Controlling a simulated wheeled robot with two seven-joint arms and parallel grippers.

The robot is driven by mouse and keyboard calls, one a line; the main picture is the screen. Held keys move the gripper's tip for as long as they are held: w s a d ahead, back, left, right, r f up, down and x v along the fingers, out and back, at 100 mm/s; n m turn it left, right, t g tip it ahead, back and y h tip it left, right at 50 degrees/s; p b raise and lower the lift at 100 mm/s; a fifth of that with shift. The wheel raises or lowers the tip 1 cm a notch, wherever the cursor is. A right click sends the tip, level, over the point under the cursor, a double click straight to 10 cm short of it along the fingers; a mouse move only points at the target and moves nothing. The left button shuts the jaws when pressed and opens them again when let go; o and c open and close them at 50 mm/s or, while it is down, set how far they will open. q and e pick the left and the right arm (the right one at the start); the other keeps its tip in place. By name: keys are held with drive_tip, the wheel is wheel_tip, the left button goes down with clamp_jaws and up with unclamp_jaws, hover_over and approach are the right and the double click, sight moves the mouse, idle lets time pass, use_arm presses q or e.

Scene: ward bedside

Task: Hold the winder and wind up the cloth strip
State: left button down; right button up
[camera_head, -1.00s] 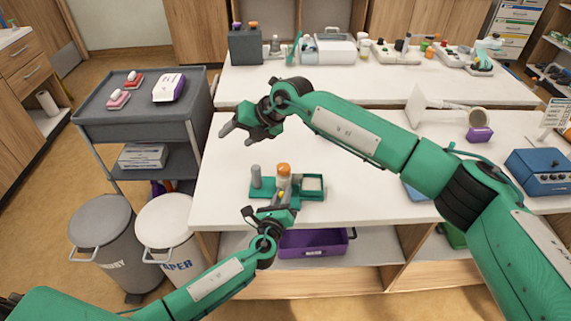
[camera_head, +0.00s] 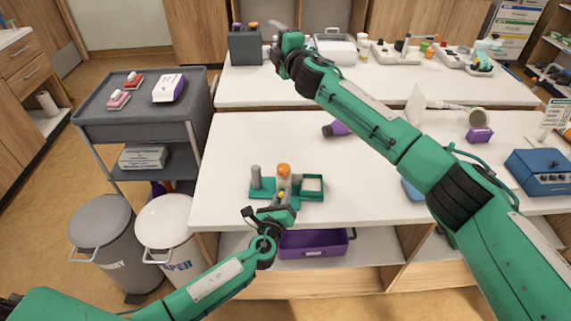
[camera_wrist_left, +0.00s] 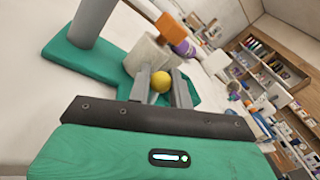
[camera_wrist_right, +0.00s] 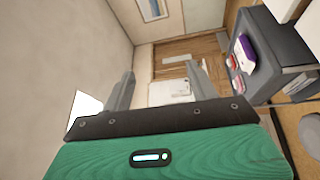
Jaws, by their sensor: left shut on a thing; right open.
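The winder (camera_head: 312,195) is a green base on the near table, with a grey post at its left and an open green frame at its right. A pale roll (camera_wrist_left: 148,52), which looks like wound cloth, stands on it below an orange knob (camera_head: 284,169). I cannot make out a loose end of strip. My left gripper (camera_head: 284,196) is at the winder's front edge, shut on its yellow ball knob (camera_wrist_left: 160,82). My right gripper (camera_head: 284,40) is open and empty, raised and well away from the winder; its wrist view shows only wall, cabinet and cart between the fingers.
A purple object (camera_head: 336,129) lies on the near table (camera_head: 225,160), partly behind my right arm. A blue box (camera_head: 541,172) stands at the right. A grey cart (camera_head: 140,110) and two bins stand at the left. The table around the winder is mostly clear.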

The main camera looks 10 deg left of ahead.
drive_tip(key=w+d+f+m+h, duration=0.4)
drive_tip(key=d+f+m+h, duration=0.1)
drive_tip(key=f, duration=0.1)
drive_tip(key=g+h, duration=0.3)
drive_tip(key=g, duration=1.3)
approach(284, 167)
drive_tip(key=shift+n, duration=0.3)
drive_tip(key=x, duration=0.8)
drive_tip(key=shift+s+a+f, duration=0.1)
drive_tip(key=shift+f, duration=0.25)
drive_tip(key=c, duration=1)
